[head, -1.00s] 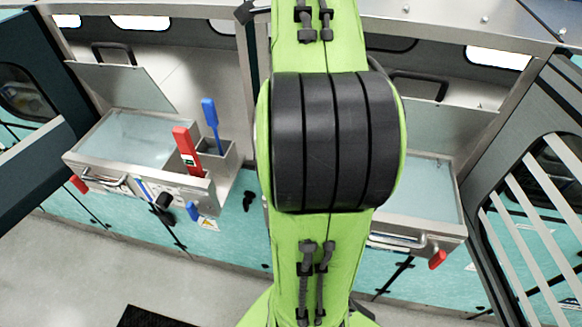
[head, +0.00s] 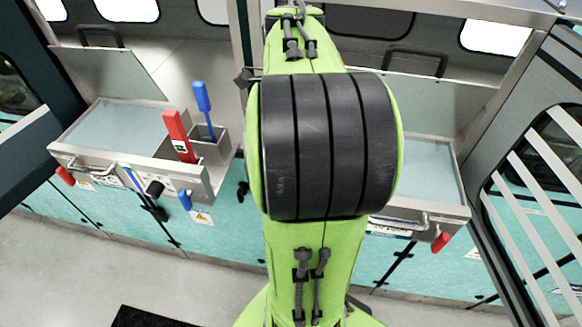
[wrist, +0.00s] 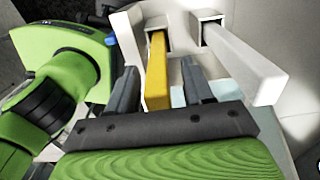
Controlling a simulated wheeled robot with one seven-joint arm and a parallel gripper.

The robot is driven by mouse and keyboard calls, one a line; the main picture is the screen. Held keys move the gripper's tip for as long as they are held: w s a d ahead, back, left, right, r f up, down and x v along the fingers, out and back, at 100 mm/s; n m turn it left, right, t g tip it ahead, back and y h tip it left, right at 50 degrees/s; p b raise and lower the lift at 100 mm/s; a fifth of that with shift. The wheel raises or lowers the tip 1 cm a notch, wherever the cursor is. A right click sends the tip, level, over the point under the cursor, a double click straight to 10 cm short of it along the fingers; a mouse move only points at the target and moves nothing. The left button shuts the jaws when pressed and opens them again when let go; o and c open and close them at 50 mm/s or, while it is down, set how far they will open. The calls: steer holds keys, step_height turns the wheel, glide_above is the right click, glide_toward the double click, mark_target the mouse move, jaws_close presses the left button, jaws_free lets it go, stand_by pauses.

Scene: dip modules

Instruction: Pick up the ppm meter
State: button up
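My gripper (wrist: 160,78) is open in the wrist view, its two dark fingers apart. A yellow bar-shaped handle (wrist: 157,75) stands between the fingers, with a gap on each side; its top end sits in a square slot of a pale holder. A white bar (wrist: 240,62) sits in the slot to the right, outside the fingers. I cannot tell which of these, if any, is the ppm meter. In the head view, a red handle (head: 178,136) and a blue handle (head: 203,108) stand in a metal holder. My gripper is hidden there behind my green arm.
The left basin (head: 115,135) has a raised lid (head: 110,73). A right basin (head: 425,180) is partly behind my arm. A slatted panel (head: 540,190) stands at the right. Bare floor (head: 70,265) lies at lower left, with a dark mat (head: 150,318).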

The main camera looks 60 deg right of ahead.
steer(key=c, duration=0.9)
steer(key=shift+r, duration=0.15)
